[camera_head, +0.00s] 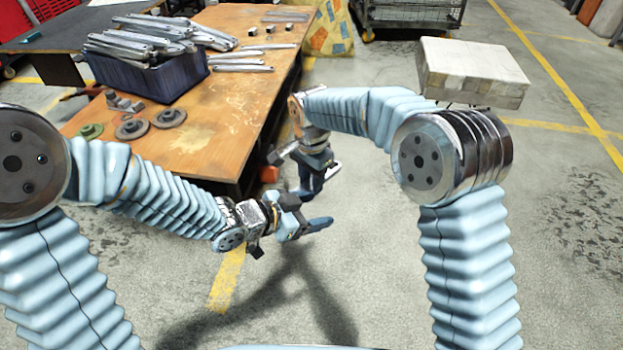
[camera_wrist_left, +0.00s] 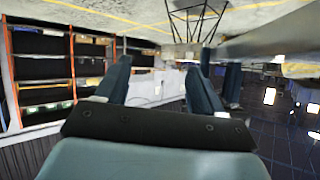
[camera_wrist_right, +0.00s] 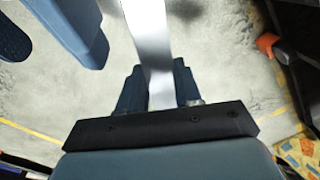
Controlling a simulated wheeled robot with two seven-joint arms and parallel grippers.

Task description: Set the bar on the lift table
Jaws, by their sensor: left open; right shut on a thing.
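The bar is a silver flat strip (camera_wrist_right: 152,45) that runs up between the fingers of my right gripper (camera_wrist_right: 160,88) in the right wrist view. In the head view my right gripper (camera_head: 320,172) is shut on it beside the workbench; only a small bright piece of the bar (camera_head: 335,169) shows. My left gripper (camera_head: 310,214) is open and empty, just below and in front of it. The left gripper's fingers (camera_wrist_left: 160,85) stand apart in the left wrist view. I cannot clearly identify the lift table in any view.
A wooden workbench (camera_head: 225,125) at left carries a dark bin (camera_head: 150,78) of metal bars, several loose bars and round parts. A pale, block-like stack (camera_head: 470,70) stands at the upper right. A wire cage (camera_head: 410,12) is behind. The floor at right is clear.

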